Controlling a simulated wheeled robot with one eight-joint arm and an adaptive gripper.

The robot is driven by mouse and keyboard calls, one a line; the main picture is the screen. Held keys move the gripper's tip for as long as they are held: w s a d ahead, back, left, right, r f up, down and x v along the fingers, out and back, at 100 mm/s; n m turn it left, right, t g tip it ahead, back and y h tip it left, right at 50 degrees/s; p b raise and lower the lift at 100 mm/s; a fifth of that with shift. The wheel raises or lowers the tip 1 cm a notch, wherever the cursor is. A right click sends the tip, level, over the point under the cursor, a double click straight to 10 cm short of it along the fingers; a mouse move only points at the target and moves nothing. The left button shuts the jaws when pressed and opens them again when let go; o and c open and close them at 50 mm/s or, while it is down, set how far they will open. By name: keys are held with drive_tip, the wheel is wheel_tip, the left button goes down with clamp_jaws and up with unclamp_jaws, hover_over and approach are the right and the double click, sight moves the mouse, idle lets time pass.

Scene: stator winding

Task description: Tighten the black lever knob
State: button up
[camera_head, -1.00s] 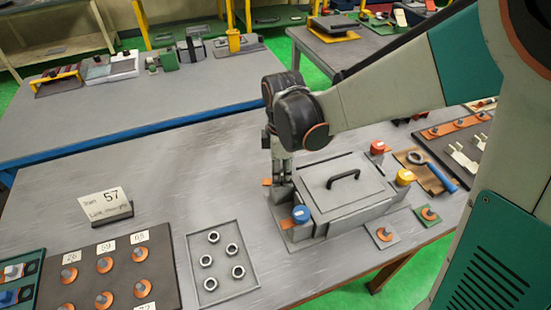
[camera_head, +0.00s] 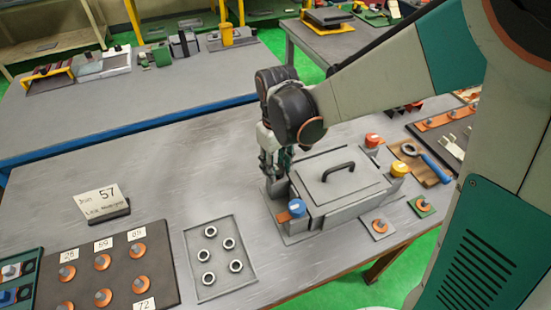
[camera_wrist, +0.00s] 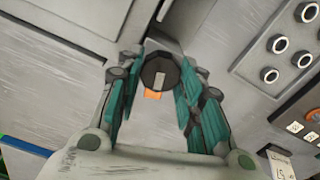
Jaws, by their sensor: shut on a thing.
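The black lever knob (camera_wrist: 160,72) is round and dark with a pale bar across its top. In the wrist view it sits between my gripper's teal fingers, with an orange tab (camera_wrist: 153,95) beside it. My gripper (camera_head: 277,178) is shut on the knob at the far left corner of the grey box (camera_head: 345,210). In the head view the gripper hides the knob. The box's lid (camera_head: 335,178) with a black handle is closed.
A blue knob (camera_head: 297,207), a red knob (camera_head: 372,140) and a yellow knob (camera_head: 399,170) stand at the box's other corners. A tray of nuts (camera_head: 218,285), a numbered board (camera_head: 82,283) and a sign (camera_head: 102,202) lie left. The table behind the sign is clear.

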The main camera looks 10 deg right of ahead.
drive_tip(key=m, duration=0.4)
drive_tip(key=shift+m, duration=0.3)
drive_tip(key=m, duration=1)
drive_tip(key=shift+m, duration=0.4)
drive_tip(key=m, duration=0.4)
drive_tip(key=shift+r, duration=0.1)
drive_tip(key=shift+m, duration=0.3)
drive_tip(key=o, duration=1.1)
drive_tip(key=shift+a, duration=0.1)
